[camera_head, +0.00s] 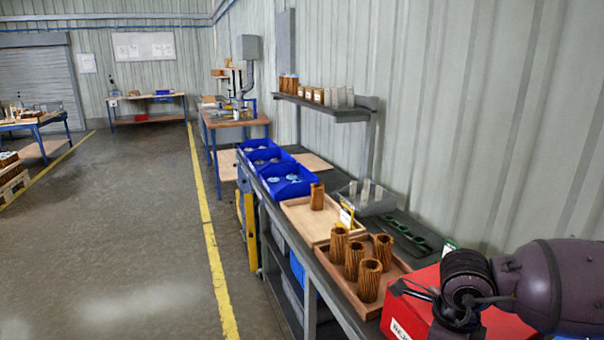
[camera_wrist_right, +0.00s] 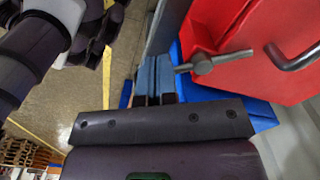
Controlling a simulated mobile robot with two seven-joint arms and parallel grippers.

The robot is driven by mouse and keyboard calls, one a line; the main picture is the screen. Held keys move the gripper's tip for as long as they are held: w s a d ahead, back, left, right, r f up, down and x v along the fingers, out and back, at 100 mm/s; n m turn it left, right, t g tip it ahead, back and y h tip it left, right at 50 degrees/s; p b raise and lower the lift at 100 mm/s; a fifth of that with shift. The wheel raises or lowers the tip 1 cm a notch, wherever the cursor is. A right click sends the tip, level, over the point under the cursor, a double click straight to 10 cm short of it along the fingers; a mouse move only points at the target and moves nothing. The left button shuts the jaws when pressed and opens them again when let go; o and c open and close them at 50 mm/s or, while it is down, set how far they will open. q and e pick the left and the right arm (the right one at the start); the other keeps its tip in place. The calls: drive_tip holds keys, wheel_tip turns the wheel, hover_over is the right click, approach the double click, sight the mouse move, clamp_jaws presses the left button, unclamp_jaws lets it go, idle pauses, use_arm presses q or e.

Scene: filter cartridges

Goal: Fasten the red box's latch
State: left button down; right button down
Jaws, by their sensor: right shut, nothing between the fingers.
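The red box (camera_head: 410,306) sits at the lower right of the head view, partly hidden behind my right arm. In the right wrist view the red box (camera_wrist_right: 228,22) fills the upper right. A grey metal lever with a round knob (camera_wrist_right: 202,64), which looks like the latch, sticks out from its side. A bent grey handle (camera_wrist_right: 290,58) is further right. My right gripper (camera_wrist_right: 154,62) is shut and empty. Its blue-grey fingertips are right beside the lever's left end; I cannot tell whether they touch. My left gripper is not in view.
A wooden tray (camera_head: 387,301) with several ribbed brown cartridges stands beside the red box. Behind it are a lighter tray (camera_head: 300,222) and blue bins (camera_head: 287,190). A shelf (camera_head: 335,112) hangs on the wall. The floor left of the bench is clear.

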drive_tip(key=shift+s, duration=0.15)
drive_tip(key=shift+s+d, duration=0.25)
drive_tip(key=shift+s, duration=0.15)
wheel_tip(320, 180, up, 8)
drive_tip(key=p, duration=0.4)
idle(0.4)
drive_tip(key=shift+s, duration=0.1)
